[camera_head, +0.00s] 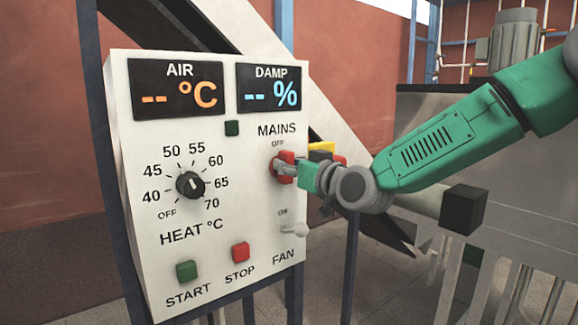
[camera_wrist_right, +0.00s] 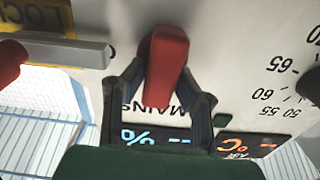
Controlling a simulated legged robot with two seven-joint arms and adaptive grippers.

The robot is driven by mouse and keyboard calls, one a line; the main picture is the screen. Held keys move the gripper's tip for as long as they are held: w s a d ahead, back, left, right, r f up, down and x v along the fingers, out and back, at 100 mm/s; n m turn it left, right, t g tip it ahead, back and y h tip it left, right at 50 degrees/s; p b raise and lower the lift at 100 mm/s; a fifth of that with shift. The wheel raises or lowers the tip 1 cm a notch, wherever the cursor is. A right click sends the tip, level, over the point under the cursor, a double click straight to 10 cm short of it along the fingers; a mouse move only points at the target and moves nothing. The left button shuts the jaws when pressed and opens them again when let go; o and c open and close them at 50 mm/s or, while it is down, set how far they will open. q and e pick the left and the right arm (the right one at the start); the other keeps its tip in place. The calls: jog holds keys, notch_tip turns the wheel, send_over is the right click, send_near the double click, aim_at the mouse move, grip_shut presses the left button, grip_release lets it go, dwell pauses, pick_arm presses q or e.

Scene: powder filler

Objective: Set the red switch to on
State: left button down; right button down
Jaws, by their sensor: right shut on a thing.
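The red MAINS switch (camera_head: 284,156) is on the right side of the white control panel's front, below the DAMP display, with an OFF label just above it. In the wrist view its red handle (camera_wrist_right: 167,68) stands out from the panel between my fingers. My right gripper (camera_head: 296,170) reaches it from the right. Its two dark fingers (camera_wrist_right: 160,100) are closed on either side of the handle in the wrist view. The gripper partly hides the switch in the head view. My left gripper is in neither view.
The panel (camera_head: 220,140) also bears a black HEAT knob (camera_head: 190,185), a green START button (camera_head: 187,271), a red STOP button (camera_head: 240,252) and a FAN toggle (camera_head: 294,230). Both displays show dashes. In the wrist view a grey bar with a red end (camera_wrist_right: 10,62) is close by.

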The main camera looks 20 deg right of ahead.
jog(key=shift+d+m, duration=0.15)
jog(key=shift+m, duration=0.15)
jog(key=m+b, duration=0.1)
jog(key=m, duration=0.1)
jog(key=m+b, duration=0.1)
jog(key=shift+w+d+f+m, duration=0.15)
jog(key=shift+m, duration=0.25)
jog(key=m+b, duration=0.2)
jog(key=m, duration=0.2)
jog(key=shift+d+f+b, duration=0.15)
jog(key=shift+b, duration=0.2)
jog(key=m+b, duration=0.1)
jog(key=m, duration=0.1)
jog(key=m+b, duration=0.1)
jog(key=m, duration=0.2)
jog(key=shift+w+d+f+b, duration=0.1)
jog(key=shift+d+f+b, duration=0.1)
jog(key=shift+b, duration=0.15)
jog(key=shift+f+m+b, duration=0.1)
jog(key=shift+m+b, duration=1)
jog(key=shift+m, duration=1.1)
jog(key=c, duration=1.3)
grip_release()
jog(key=shift+w+a, duration=0.1)
jog(key=shift+w+f, duration=0.1)
jog(key=shift+w, duration=0.1)
